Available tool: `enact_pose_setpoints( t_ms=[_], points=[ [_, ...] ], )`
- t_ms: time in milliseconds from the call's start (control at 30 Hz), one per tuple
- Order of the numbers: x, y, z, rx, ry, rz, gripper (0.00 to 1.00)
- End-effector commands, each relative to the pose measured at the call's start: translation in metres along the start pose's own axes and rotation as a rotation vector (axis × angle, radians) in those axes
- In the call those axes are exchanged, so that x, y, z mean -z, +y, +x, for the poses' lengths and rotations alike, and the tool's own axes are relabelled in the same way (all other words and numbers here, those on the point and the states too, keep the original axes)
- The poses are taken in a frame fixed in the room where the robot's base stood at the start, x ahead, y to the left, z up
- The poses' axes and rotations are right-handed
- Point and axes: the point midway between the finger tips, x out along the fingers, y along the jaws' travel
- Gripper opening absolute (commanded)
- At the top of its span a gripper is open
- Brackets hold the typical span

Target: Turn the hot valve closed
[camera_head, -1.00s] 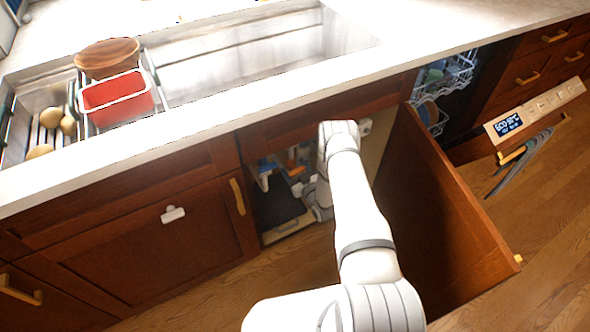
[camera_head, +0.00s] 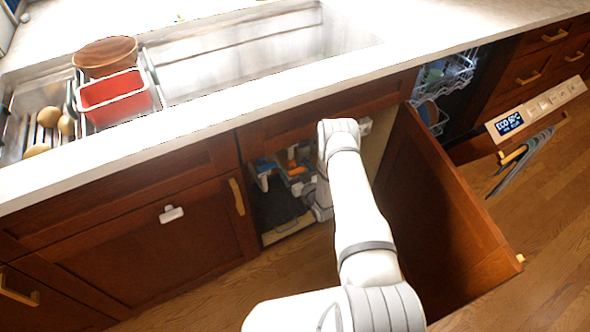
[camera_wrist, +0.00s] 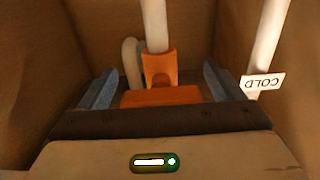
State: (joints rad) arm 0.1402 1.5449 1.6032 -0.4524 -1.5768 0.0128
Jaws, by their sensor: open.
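In the wrist view, an orange valve handle (camera_wrist: 160,96) lies between the fingers of my gripper (camera_wrist: 160,90). Its orange body (camera_wrist: 159,66) sits on a white vertical pipe (camera_wrist: 153,25). My gripper is open, with one grey finger on each side of the handle and a visible gap to each. A white tag reading COLD, upside down (camera_wrist: 263,84), is by another pipe (camera_wrist: 267,35) at the right. No hot label is readable. In the head view my arm reaches into the open sink cabinet, and an orange part (camera_head: 297,170) shows there; the fingertips are hard to make out.
The open cabinet door (camera_head: 440,205) stands to the right of my arm. The countertop edge (camera_head: 240,107) runs above. The open dishwasher (camera_head: 445,75) is farther right. Brown cabinet walls (camera_wrist: 40,60) close in on both sides of my gripper.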

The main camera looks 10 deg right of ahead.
Motion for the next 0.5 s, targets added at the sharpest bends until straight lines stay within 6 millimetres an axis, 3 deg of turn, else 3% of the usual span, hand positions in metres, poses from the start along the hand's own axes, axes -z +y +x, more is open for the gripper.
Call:
enact_pose_setpoints(
  t_ms=[233,500],
  points=[
    [0.0,0.0,-0.007,0.0,-0.003,0.001,0.87],
    [0.0,0.001,-0.052,-0.001,-0.003,0.001,0.87]
  ],
)
